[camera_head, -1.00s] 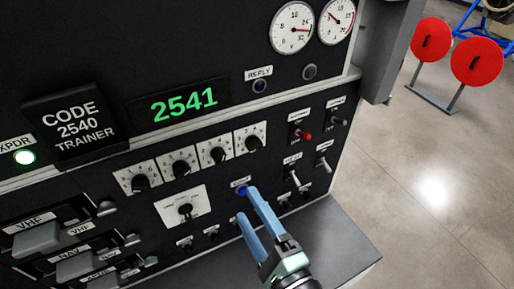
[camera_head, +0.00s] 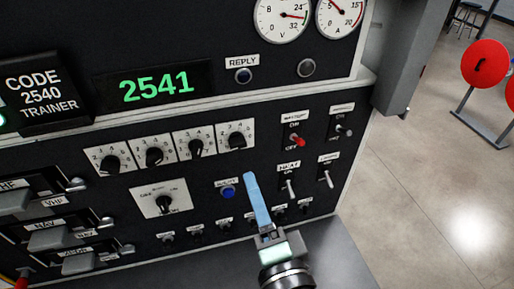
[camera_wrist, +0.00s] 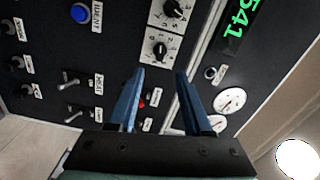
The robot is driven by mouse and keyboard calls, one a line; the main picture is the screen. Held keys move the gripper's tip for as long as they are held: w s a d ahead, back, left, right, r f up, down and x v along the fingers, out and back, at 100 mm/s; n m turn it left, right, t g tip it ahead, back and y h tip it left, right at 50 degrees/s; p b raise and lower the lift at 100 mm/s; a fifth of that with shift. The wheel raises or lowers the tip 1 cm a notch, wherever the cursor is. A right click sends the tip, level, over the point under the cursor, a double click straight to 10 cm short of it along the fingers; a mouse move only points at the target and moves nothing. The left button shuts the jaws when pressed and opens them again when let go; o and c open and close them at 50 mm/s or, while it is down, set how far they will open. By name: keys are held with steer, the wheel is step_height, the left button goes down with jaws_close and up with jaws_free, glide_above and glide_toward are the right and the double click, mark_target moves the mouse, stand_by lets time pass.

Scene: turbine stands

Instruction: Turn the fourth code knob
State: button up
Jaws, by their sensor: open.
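The fourth code knob (camera_head: 236,140) is the rightmost of a row of black knobs on white dial plates. In the wrist view it is the lower knob (camera_wrist: 160,48), just beyond the space between the fingertips. My gripper (camera_head: 250,178) is below and slightly right of it in the head view, with the fingers nearly in line. The wrist view shows the gripper (camera_wrist: 159,75) open and empty, its two blue fingers apart. No contact with the knob shows. The green display (camera_head: 157,88) reads 2541. The placard (camera_head: 45,90) reads CODE 2540 TRAINER.
A blue button (camera_head: 229,192) is just left of the fingers. A red-tipped switch (camera_head: 297,140) and several toggles (camera_head: 290,188) are to the right. The third knob (camera_head: 195,146) is close on the left. A ledge (camera_head: 225,108) runs above the knobs.

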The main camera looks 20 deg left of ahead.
mark_target(238, 148)
steer(key=p+x, duration=0.3)
steer(key=x, duration=0.6)
steer(key=shift+w+a+r, duration=0.15)
steer(key=shift+w+a, duration=0.05)
steer(key=shift+a, duration=0.1)
steer(key=shift+x, duration=0.8)
jaws_close()
